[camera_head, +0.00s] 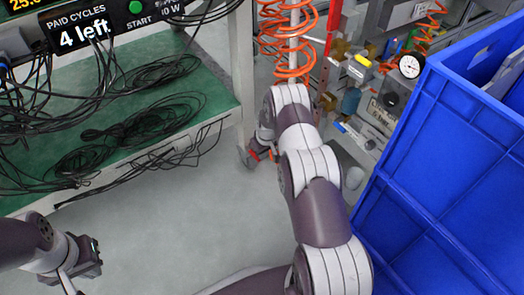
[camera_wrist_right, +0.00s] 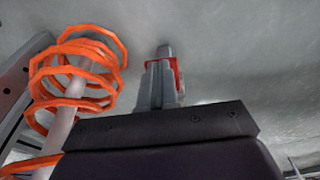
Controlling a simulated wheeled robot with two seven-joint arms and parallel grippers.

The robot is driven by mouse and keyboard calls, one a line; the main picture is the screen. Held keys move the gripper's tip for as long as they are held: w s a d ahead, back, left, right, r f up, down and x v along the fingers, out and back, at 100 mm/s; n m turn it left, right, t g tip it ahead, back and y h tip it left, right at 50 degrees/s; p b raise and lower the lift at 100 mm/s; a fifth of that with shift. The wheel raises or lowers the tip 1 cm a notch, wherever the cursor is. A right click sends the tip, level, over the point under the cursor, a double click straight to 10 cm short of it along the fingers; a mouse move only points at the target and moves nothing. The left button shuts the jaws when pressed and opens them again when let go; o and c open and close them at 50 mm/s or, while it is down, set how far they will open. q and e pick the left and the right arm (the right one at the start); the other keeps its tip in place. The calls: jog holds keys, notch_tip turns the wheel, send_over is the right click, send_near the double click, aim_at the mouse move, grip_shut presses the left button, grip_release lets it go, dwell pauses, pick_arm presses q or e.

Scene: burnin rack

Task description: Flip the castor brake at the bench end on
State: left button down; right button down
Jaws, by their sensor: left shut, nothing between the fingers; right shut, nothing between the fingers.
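The castor (camera_head: 247,157) is at the foot of the bench leg, low at the bench end, with a small red part (camera_head: 253,154) by it. My right arm reaches down to that spot and its wrist partly hides the castor and the gripper. In the right wrist view my right gripper (camera_wrist_right: 163,78) is shut with no object held. A red piece (camera_wrist_right: 177,72) shows right beside its fingertips; I cannot tell whether they touch. My left gripper (camera_head: 88,258) is at the lower left, away from the castor, shut and empty.
The green-topped bench (camera_head: 215,88) with tangled black cables is at the left. An orange coiled hose (camera_head: 270,40) hangs by my right arm, also close in the wrist view (camera_wrist_right: 75,75). Blue crates (camera_head: 440,180) stand at the right. The grey floor (camera_head: 190,230) between is clear.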

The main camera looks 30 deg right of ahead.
jog(key=shift+s+f, duration=0.3)
jog(key=shift+f, duration=0.35)
jog(key=shift+s+f, duration=0.25)
jog(key=shift+f, duration=0.35)
jog(key=shift+f, duration=0.1)
jog(key=s+r+p, duration=0.7)
jog(key=r+p, duration=0.2)
jog(key=r, duration=0.2)
jog(key=shift+s+d+r, duration=0.15)
jog(key=shift+d+r, duration=0.2)
